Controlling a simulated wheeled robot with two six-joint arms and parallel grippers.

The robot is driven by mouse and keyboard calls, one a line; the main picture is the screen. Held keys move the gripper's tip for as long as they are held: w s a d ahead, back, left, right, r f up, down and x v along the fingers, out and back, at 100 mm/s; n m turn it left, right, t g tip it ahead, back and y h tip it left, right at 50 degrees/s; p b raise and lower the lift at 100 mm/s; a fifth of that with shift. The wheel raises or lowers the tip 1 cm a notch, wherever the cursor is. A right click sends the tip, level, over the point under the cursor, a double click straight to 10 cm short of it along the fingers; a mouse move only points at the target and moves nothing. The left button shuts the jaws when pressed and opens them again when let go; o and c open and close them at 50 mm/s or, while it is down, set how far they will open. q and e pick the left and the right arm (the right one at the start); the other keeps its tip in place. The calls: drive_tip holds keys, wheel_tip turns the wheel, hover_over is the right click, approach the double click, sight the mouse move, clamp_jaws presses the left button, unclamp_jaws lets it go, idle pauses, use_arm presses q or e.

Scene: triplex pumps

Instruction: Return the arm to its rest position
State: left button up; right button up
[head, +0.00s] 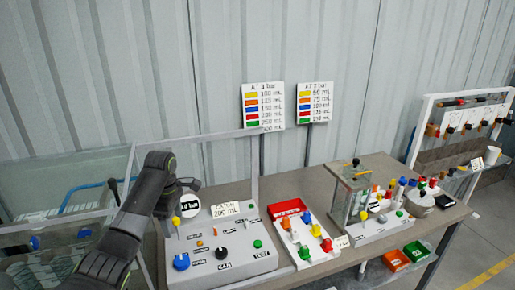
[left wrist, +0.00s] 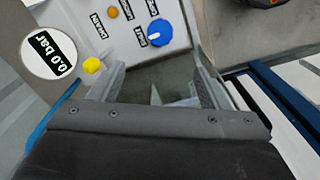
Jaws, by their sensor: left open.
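My left arm (head: 120,238) comes in from the lower left in the head view and bends at the left end of the grey control panel (head: 230,262). In the left wrist view my left gripper (left wrist: 158,78) has its two fingers spread with nothing held between them. Beyond the fingers is the panel with a blue knob (left wrist: 160,33) and a yellow-tipped lever (left wrist: 92,65). A round gauge label (left wrist: 48,55) reads 0.0 bar. In the head view the arm partly hides the panel's left side. My right gripper is not seen.
A red tray (head: 287,208) and a white block with coloured knobs (head: 310,240) stand right of the panel. A clear-walled rig (head: 352,195) stands farther right. Two colour charts (head: 263,105) stand behind the bench. A glass-sided tank (head: 60,215) is at the left.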

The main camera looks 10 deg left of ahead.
use_arm(q)
drive_tip(key=s+d+f+m+t, duration=0.1)
drive_tip(key=s+d+f+m, duration=0.3)
drive_tip(key=s+f+m, duration=0.9)
drive_tip(key=s+d+r+m+t+y, duration=0.1)
drive_tip(key=s+d+m, duration=0.15)
drive_tip(key=s, duration=1.05)
drive_tip(key=s+d+m+t+y, duration=0.1)
drive_tip(key=s+m+t, duration=0.15)
drive_tip(key=s, duration=1.05)
wheel_tip(320, 180, down, 32)
drive_tip(key=a+g+b, duration=0.1)
drive_tip(key=g+b, duration=0.1)
drive_tip(key=b, duration=0.6)
drive_tip(key=s+f+b, duration=0.3)
drive_tip(key=s+f, duration=0.4)
drive_tip(key=f, duration=0.4)
drive_tip(key=s+d+f+g+h+b, duration=0.1)
drive_tip(key=s+f+b, duration=0.2)
drive_tip(key=s+f, duration=0.5)
wheel_tip(320, 180, down, 4)
drive_tip(key=shift+r+m, duration=0.2)
drive_tip(key=shift+m, duration=0.2)
